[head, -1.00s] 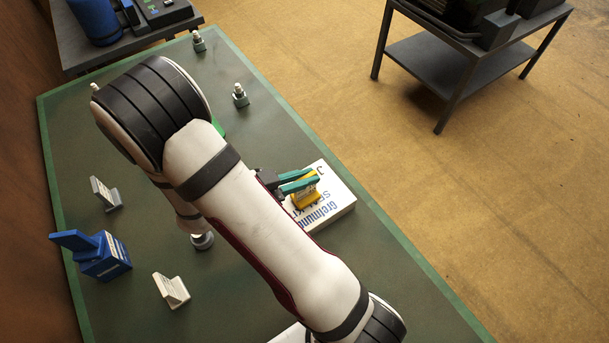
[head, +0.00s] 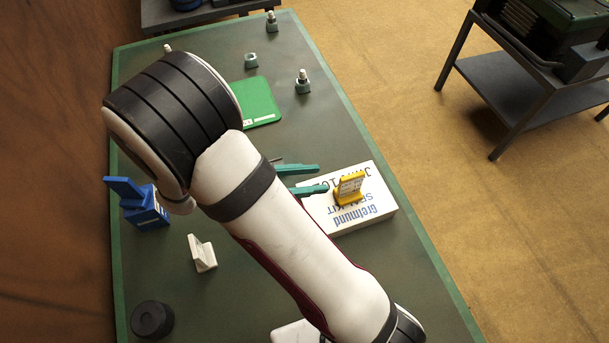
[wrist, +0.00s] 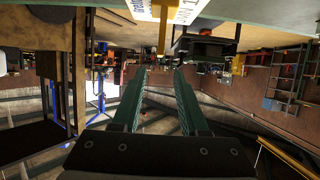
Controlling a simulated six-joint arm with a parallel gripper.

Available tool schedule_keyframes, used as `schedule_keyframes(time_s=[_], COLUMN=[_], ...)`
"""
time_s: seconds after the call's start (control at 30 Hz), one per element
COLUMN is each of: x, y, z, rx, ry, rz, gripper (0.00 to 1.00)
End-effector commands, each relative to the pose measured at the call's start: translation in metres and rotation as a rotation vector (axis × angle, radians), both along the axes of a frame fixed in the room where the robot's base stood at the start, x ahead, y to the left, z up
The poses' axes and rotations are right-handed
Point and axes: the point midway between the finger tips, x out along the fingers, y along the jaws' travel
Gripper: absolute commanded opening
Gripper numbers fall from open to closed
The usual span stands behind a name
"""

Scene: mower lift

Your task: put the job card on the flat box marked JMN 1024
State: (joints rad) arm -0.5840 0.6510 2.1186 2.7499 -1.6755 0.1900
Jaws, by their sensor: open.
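The yellow job card (head: 349,189), a small upright stand with a pale printed label, rests on the white flat box (head: 375,208). The box carries "Grelmund SEAL KIT" and partly hidden lettering that starts like JMN 10. My gripper (head: 322,178) has teal fingers spread apart, just left of the card; nothing is held between them. In the wrist view the open fingers of my gripper (wrist: 160,72) point toward the yellow job card (wrist: 162,38), clear of it, with the white box (wrist: 185,12) at the top edge. My arm hides part of the bench.
A blue holder (head: 146,208), a white stand (head: 203,256) and a dark round piece (head: 152,319) lie left on the green-edged bench (head: 420,262). A green pad (head: 262,101) and metal posts (head: 303,84) are at the back. A dark cart (head: 520,85) stands right, off the bench.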

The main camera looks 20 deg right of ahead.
Motion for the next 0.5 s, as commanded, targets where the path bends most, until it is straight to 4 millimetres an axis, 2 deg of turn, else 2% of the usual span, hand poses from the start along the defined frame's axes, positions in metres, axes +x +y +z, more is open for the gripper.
schedule_keyframes(time_s=[0.1,0.17,0.23,0.27,0.3,0.37,0.4,0.47,0.5], x=[0.001,0.007,0.032,0.051,0.08,0.122,0.14,0.147,0.136], y=[0.015,0.018,0.018,0.019,0.025,0.044,0.063,0.095,0.115], z=[0.006,0.007,0.007,0.009,0.014,0.033,0.05,0.077,0.091], rx=[0.002,0.028,0.134,0.209,0.331,0.537,0.671,0.851,0.954], ry=[-0.004,-0.033,-0.146,-0.22,-0.327,-0.462,-0.513,-0.519,-0.477], rz=[0.002,0.014,0.073,0.121,0.21,0.391,0.529,0.745,0.884], gripper=[0.43,0.43,0.43,0.43,0.43,0.43,0.43,0.43,0.43])
